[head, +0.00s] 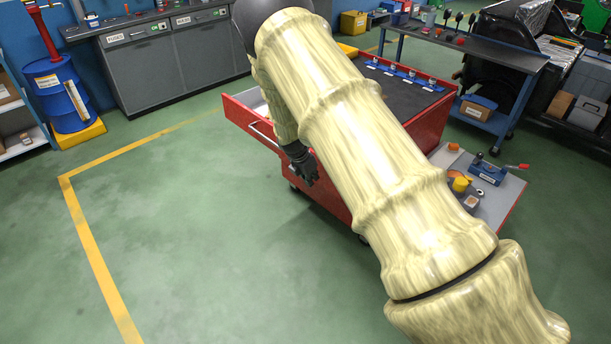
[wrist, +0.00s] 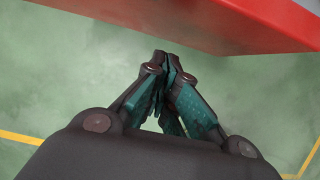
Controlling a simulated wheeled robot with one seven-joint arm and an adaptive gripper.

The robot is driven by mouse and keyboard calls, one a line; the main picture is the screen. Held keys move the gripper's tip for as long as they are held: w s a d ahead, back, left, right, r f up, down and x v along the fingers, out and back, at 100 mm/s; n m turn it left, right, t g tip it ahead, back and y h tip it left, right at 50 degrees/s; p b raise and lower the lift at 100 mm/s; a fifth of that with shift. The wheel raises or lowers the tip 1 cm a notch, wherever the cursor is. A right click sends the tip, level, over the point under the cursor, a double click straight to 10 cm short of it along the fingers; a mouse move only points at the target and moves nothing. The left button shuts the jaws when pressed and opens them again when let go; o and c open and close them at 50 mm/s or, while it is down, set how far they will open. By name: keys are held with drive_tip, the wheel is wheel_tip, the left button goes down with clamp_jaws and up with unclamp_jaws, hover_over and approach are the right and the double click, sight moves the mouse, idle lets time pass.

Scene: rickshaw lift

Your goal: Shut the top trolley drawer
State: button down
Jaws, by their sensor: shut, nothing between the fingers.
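The red trolley (head: 428,128) stands in the middle of the head view, partly hidden behind my arm. Its top drawer (head: 238,112) is pulled out toward the left, with a pale bar handle (head: 262,134) on its front. My gripper (head: 308,180) is shut and empty, pointing down near the right end of the drawer front. In the wrist view my gripper (wrist: 168,58) has its fingertips together over the floor. A red panel (wrist: 225,22) passes just beyond the fingertips; a gap shows, and I cannot tell whether it is the drawer or the trolley body.
A grey lower shelf (head: 500,200) with small parts and a blue vice (head: 488,170) sticks out at the trolley's right. Grey cabinets (head: 150,70) and a blue drum (head: 60,95) stand behind at left. The green floor (head: 200,230) at left and front is clear.

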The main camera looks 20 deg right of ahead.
drive_tip(key=shift+w+d, duration=0.35)
drive_tip(key=shift+d, duration=0.55)
drive_tip(key=shift+d, duration=0.15)
